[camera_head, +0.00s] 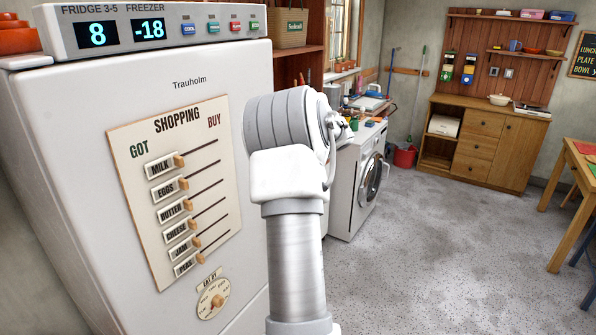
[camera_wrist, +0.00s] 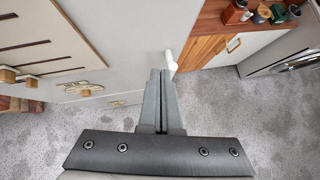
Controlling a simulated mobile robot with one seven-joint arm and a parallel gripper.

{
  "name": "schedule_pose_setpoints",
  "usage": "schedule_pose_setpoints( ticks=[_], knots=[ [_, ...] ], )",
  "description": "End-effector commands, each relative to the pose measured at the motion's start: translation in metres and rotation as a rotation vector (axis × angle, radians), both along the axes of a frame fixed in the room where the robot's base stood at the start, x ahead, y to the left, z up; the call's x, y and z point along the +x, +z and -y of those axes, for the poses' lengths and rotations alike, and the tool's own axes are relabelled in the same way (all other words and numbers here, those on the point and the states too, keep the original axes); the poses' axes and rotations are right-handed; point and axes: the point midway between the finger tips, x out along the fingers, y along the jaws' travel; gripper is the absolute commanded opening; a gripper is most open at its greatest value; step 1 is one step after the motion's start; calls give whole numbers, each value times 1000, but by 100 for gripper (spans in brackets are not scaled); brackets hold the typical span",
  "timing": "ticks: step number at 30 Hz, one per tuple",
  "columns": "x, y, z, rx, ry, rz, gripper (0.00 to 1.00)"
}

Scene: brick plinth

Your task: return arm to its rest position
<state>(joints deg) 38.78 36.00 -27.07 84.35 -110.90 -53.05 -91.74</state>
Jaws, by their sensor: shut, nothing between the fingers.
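My gripper (camera_wrist: 160,74) shows in the wrist view with its two grey fingers together and nothing between them. The fingers point away over the speckled floor, near the fridge front. A white rod-like part (camera_wrist: 171,62), perhaps a handle, shows just beyond the fingertips; I cannot tell whether they touch. In the head view my arm stands upright in the middle, in front of the fridge's right edge, and hides most of my gripper.
The white fridge (camera_head: 85,105) with a shopping board (camera_head: 178,190) fills the left. A washing machine (camera_head: 358,185) stands behind my arm. A wooden cabinet (camera_head: 485,145) is at the back, and a table (camera_head: 575,165) at the right. The floor (camera_head: 430,250) between is clear.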

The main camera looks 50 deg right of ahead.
Motion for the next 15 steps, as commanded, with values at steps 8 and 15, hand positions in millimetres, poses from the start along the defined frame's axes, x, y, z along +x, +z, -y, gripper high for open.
schedule_pose_setpoints(
  ticks=[8, 15],
  knots=[
    [-27, 23, -2, 0, -2, -3, 0],
    [-30, 26, -2, 0, -2, -4, 0]
  ],
)
